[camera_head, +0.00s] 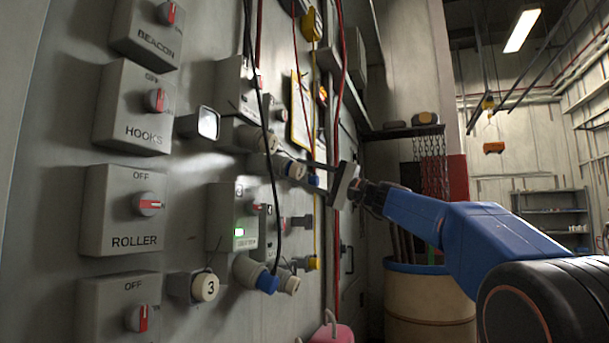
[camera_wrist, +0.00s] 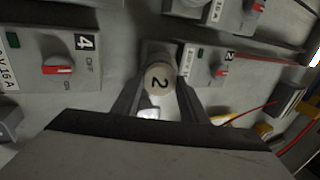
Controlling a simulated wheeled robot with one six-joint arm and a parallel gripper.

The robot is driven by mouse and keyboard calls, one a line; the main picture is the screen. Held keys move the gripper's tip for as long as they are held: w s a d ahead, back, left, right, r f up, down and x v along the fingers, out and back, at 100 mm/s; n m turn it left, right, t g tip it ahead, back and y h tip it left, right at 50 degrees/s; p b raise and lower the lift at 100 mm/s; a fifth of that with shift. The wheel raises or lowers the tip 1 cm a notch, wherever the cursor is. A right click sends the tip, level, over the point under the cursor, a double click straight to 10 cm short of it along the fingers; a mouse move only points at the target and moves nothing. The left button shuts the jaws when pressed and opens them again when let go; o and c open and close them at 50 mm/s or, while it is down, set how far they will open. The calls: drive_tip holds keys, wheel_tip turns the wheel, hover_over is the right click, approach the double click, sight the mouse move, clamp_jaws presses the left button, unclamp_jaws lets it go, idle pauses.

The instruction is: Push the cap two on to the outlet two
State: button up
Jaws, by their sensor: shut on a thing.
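Cap two (camera_wrist: 158,79), a pale round cap marked 2, sits between the fingers of my gripper (camera_wrist: 160,90) in the wrist view. The fingers close on its two sides. A grey outlet housing (camera_wrist: 155,49), likely outlet two, shows just behind the cap. The cap hides its mouth, so I cannot tell whether they touch or how far the cap is on. In the head view my gripper (camera_head: 318,172) reaches left to the wall panel, and the cap there is hard to pick out.
Switch boxes with red knobs (camera_wrist: 64,70) flank the cap. In the head view a cap marked 3 (camera_head: 205,287) and a blue-ended plug (camera_head: 266,281) stick out of the panel. Black and red cables (camera_head: 341,80) hang near my gripper. A barrel (camera_head: 428,305) stands below my arm.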

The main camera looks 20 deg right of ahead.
drive_tip(key=shift+w+a+r, duration=0.2)
drive_tip(key=shift+w+a, duration=0.1)
drive_tip(key=shift+a, duration=0.15)
idle(0.5)
drive_tip(key=o, duration=1.5)
drive_tip(key=v, duration=1.7)
drive_tip(key=shift+s+d, duration=0.1)
drive_tip(key=shift+d, duration=0.1)
